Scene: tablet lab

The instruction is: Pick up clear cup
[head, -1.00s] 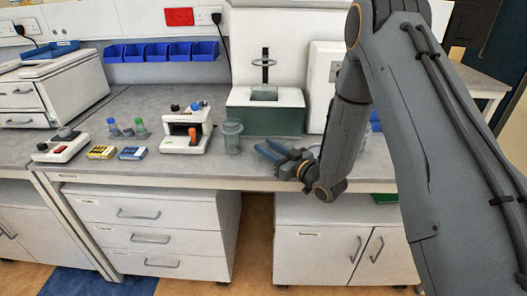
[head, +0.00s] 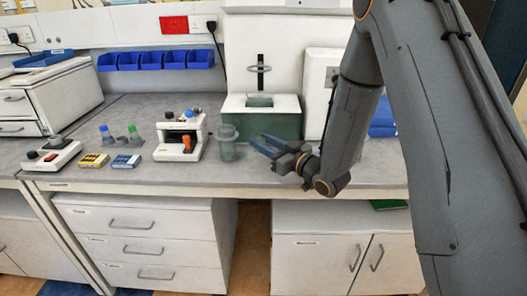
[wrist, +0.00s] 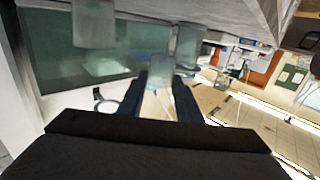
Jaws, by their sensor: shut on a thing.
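The clear cup (head: 228,143) is a grey, see-through vessel on the bench, between a white instrument and a green-fronted unit. My gripper (head: 260,143) is low over the bench at the cup's right, its blue fingers pointing toward it. In the wrist view, my gripper (wrist: 165,82) has its dark fingers closed in around the see-through cup (wrist: 160,58) at their tips. Other blurred translucent shapes show nearby there. The head view does not clearly show the contact, nor whether the cup's base is off the bench.
The white instrument (head: 181,138) stands left of the cup. The green-fronted unit (head: 262,122) with a ring stand is behind my gripper. Small blue and yellow boxes, capped flasks and a white device (head: 52,156) are further left. Bare bench (head: 215,172) lies in front.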

